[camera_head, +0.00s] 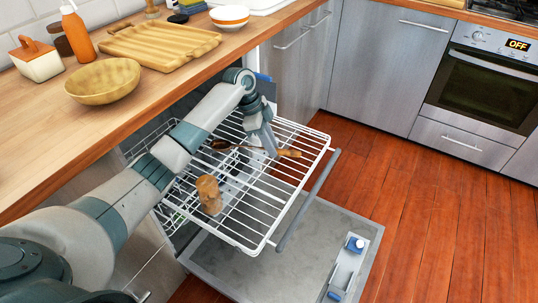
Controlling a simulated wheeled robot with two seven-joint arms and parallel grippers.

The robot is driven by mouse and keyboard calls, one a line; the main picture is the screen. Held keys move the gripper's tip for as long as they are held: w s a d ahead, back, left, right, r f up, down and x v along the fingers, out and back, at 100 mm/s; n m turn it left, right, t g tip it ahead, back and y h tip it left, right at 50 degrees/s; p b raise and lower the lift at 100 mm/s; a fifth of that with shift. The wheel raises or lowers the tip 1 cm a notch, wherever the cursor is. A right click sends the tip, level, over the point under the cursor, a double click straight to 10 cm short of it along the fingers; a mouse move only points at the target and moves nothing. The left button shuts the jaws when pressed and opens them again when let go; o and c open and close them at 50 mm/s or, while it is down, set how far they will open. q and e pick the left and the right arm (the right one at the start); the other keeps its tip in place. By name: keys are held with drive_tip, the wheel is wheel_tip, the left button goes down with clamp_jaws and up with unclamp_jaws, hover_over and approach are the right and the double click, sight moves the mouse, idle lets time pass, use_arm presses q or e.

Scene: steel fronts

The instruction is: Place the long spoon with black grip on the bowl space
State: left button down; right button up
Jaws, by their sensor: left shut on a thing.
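My left gripper (270,148) reaches down over the pulled-out white wire rack (262,228) of the open dishwasher. It is shut on a long spoon (289,153), which lies roughly crosswise at the fingertips. One end of the spoon is light brown and points right; the other end is dark and points left. The gripper hides part of its middle. I cannot tell whether the spoon touches the rack wires. No separate bowl space is clearly marked on the rack. My right gripper is not in view.
A brown cup-like object (208,194) stands in the rack, left of the spoon. The dishwasher door (338,225) lies open below. The counter holds a wooden bowl (104,82), a wooden tray (160,44) and an orange bottle (77,33). The floor at right is clear.

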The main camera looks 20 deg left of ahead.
use_arm(q)
drive_tip(key=shift+w+a+f, duration=0.2)
drive_tip(key=shift+a+f, duration=0.1)
drive_tip(key=shift+a, duration=0.15)
drive_tip(key=shift+f, duration=2)
drive_tip(key=shift+f, duration=0.15)
drive_tip(key=c, duration=1.6)
unclamp_jaws()
drive_tip(key=shift+v, duration=3.9)
